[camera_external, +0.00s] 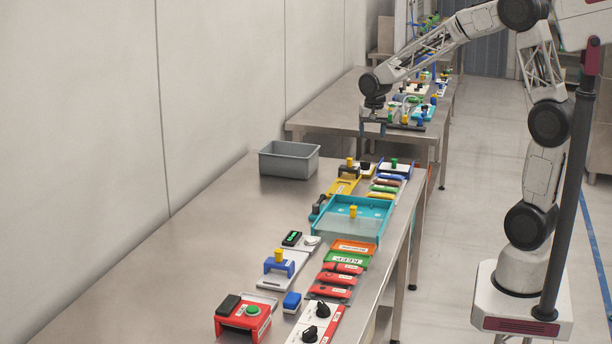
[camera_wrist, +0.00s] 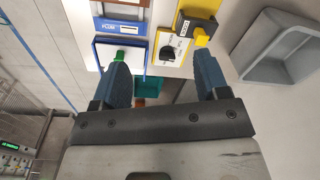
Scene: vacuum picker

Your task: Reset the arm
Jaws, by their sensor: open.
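My gripper (camera_wrist: 160,85) shows in the wrist view with its two blue-grey fingers spread apart and nothing between them. In the external view my gripper (camera_external: 373,130) hangs from my arm above the far part of the near table, close to the gap before the second table. It is apart from the objects below. In the wrist view a white-and-blue panel with a green knob (camera_wrist: 121,55) and a white panel with a black dial (camera_wrist: 168,53) lie beyond the fingertips.
A grey bin (camera_external: 289,159) stands at the wall side of the near table (camera_external: 200,250). A teal tray (camera_external: 352,215), a red box with a green button (camera_external: 243,316) and several colored panels line the table's right side. The table's left side is clear.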

